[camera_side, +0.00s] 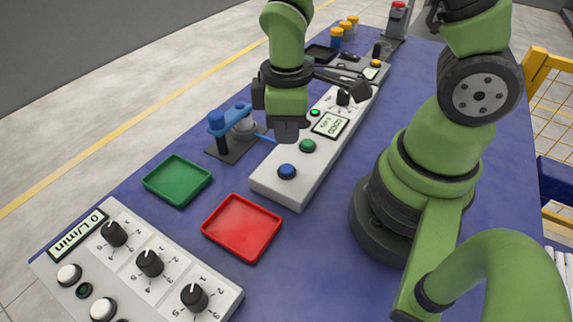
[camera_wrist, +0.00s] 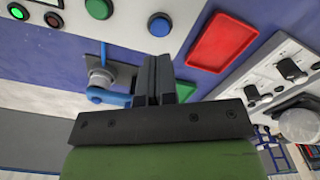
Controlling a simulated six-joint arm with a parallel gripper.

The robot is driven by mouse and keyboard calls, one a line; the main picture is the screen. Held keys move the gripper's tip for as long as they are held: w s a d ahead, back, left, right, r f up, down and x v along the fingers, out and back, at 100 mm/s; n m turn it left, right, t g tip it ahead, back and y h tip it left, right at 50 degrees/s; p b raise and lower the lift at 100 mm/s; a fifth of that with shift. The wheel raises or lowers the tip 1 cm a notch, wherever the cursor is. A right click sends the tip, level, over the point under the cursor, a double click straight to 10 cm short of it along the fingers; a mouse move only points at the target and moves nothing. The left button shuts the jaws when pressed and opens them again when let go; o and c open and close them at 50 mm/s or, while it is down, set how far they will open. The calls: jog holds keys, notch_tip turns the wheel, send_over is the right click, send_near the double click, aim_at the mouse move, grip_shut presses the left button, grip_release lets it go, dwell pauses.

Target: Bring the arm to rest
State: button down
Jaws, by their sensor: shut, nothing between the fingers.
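My gripper (camera_side: 286,130) hangs pointing down over the blue table (camera_side: 330,205), above the left edge of a white control box. In the wrist view my gripper's fingers (camera_wrist: 155,75) are together with nothing between them. The blue button (camera_side: 287,172) on the box is just below the gripper in the side view; the fingers appear apart from it. My arm is raised, with its links bent over the table.
A green tray (camera_side: 177,180) and a red tray (camera_side: 241,227) lie empty in front. A knob panel (camera_side: 140,265) is at the near left. Small yellow-topped containers (camera_side: 344,31) stand at the back.

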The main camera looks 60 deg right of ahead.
jog(key=s+r+m+t+y, duration=0.1)
jog(key=s+r+m+t, duration=0.2)
jog(key=r, duration=0.7)
jog(key=s+r+m+t+y, duration=0.1)
jog(key=s+r+m+t, duration=0.2)
jog(key=r+m, duration=0.4)
notch_tip(320, 180, up, 3)
jog(key=shift+s+d+t, duration=0.15)
jog(key=shift+s+t, duration=0.2)
jog(key=shift+t, duration=0.25)
jog(key=c, duration=1.8)
grip_release()
